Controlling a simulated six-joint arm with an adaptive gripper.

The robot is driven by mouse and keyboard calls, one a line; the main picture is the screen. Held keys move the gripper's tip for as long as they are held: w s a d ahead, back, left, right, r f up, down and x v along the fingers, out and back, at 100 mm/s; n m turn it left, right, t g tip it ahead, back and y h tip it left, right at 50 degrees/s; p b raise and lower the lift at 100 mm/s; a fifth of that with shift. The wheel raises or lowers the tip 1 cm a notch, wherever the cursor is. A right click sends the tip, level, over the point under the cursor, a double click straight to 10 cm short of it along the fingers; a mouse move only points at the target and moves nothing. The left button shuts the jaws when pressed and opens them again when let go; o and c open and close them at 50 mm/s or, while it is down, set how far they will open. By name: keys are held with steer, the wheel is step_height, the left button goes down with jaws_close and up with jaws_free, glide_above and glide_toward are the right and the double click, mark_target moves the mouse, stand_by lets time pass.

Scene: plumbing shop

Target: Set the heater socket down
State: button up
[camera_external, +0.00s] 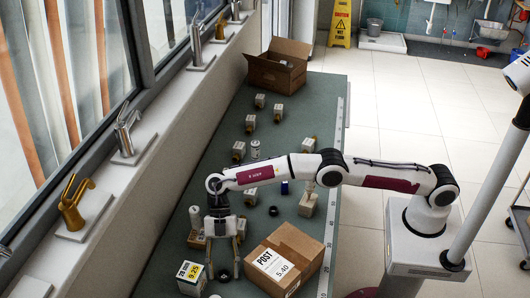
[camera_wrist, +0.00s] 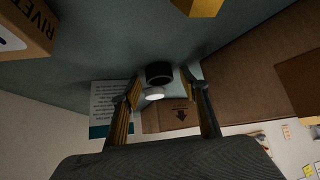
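A short black round piece (camera_wrist: 159,72), which may be the heater socket, sits between my gripper's fingertips in the wrist view. A small white disc (camera_wrist: 155,94) shows just in front of it. In the external view the black piece (camera_external: 223,275) is low at the bench surface, between a brown box and a small yellow-and-white box. My gripper (camera_external: 222,268) points down over it. In the wrist view the fingers (camera_wrist: 162,82) stand apart, with a narrow gap on each side of the black piece. Whether it rests fully on the bench is hard to tell.
A brown POST carton (camera_external: 296,252) stands close right of my gripper, a yellow-and-white box (camera_external: 191,278) close left. Several pale blocks (camera_external: 250,123) and another black ring (camera_external: 273,211) lie farther up the green bench (camera_external: 312,110). An open carton (camera_external: 278,67) is at the far end.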

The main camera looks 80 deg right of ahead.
steer(key=shift+r, duration=0.15)
steer(key=shift+v, duration=3.8)
